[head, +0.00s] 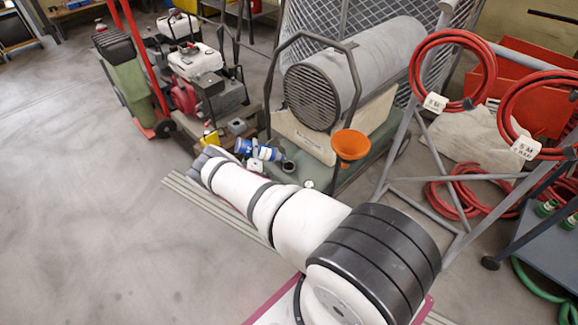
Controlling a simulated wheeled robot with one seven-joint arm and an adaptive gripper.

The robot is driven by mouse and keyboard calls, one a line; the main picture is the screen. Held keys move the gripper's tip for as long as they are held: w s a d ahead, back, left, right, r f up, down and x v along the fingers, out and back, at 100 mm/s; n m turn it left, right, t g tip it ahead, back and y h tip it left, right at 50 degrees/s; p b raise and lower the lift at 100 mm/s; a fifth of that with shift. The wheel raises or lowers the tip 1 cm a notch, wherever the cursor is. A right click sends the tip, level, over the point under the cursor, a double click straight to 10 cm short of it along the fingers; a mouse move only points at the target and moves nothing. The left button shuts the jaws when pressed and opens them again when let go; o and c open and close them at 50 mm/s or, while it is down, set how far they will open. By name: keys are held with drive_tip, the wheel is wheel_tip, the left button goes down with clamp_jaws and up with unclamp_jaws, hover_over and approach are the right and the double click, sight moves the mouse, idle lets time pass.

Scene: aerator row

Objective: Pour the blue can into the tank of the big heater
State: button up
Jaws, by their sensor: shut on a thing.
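The big heater (345,75) is a grey barrel with a dark grille, on a green tank (330,180). I cannot see any liquid flowing.
An orange funnel (352,145) stands at the tank's right. A red-and-white engine machine (197,75) and a yellow bottle (211,137) are behind my wrist. A grey frame with red hoses (455,40) stands at right. The floor at left is clear.

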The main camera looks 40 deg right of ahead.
drive_tip(key=shift+s+d+r+m+p, duration=0.15)
drive_tip(key=shift+d+m+p, duration=0.15)
drive_tip(key=shift+m, duration=0.1)
drive_tip(key=shift+s+d+r+m+p, duration=0.1)
drive_tip(key=shift+s+d+m+p, duration=0.1)
drive_tip(key=shift+m+p, duration=0.15)
drive_tip(key=shift+s+d+r+m+p, duration=0.3)
drive_tip(key=shift+r+m+p, duration=0.1)
drive_tip(key=shift+p, duration=0.25)
